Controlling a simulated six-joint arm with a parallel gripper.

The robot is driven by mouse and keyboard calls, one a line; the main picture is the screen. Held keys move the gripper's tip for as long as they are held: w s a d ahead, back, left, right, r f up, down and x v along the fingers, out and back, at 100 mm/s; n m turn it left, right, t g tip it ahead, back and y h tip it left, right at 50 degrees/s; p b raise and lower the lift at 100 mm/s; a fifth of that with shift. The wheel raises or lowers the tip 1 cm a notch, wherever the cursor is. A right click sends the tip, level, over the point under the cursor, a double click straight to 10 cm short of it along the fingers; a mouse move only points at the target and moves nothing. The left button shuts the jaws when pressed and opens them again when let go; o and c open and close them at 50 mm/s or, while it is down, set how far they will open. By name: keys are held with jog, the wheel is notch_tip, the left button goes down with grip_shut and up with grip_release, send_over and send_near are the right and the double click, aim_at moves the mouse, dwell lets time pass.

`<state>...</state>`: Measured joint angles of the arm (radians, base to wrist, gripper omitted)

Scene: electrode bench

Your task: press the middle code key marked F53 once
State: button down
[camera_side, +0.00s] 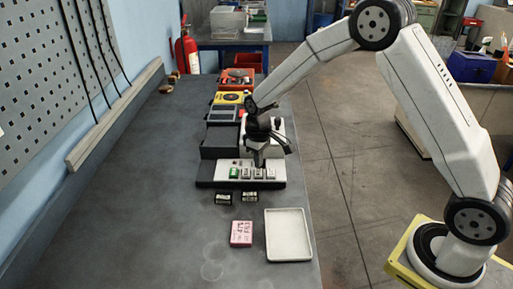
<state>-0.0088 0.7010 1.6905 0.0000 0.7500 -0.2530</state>
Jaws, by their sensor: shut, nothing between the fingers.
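The key panel (240,181) is a low strip with a pale top and dark front, in the middle of the bench. It carries a green key (234,173) at the left and three dark-and-white keys in a row to its right. The middle one of these three (258,174) sits right below my gripper. The code marks are too small to read. My gripper (258,164) is shut and points down, with its tips close above or at the back of that middle key. I cannot tell whether the tips touch it.
A dark and white device (222,138) stands behind the panel, with a yellow meter (230,98) farther back. Two small dark blocks (223,198) (250,197), a pink pad (241,233) and an empty white tray (288,235) lie in front.

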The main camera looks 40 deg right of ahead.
aim_at(260, 173)
jog(key=shift+f, duration=1.25)
dwell(1.6)
jog(key=shift+r, duration=3)
jog(key=shift+s, duration=0.1)
jog(key=shift+s+r, duration=0.2)
jog(key=shift+s, duration=0.05)
jog(key=s+r+m+t, duration=0.2)
jog(key=s+m, duration=0.1)
jog(key=s, duration=1.6)
jog(key=shift+s+d+t, duration=0.15)
jog(key=shift+d+t, duration=0.05)
jog(key=shift+t, duration=0.1)
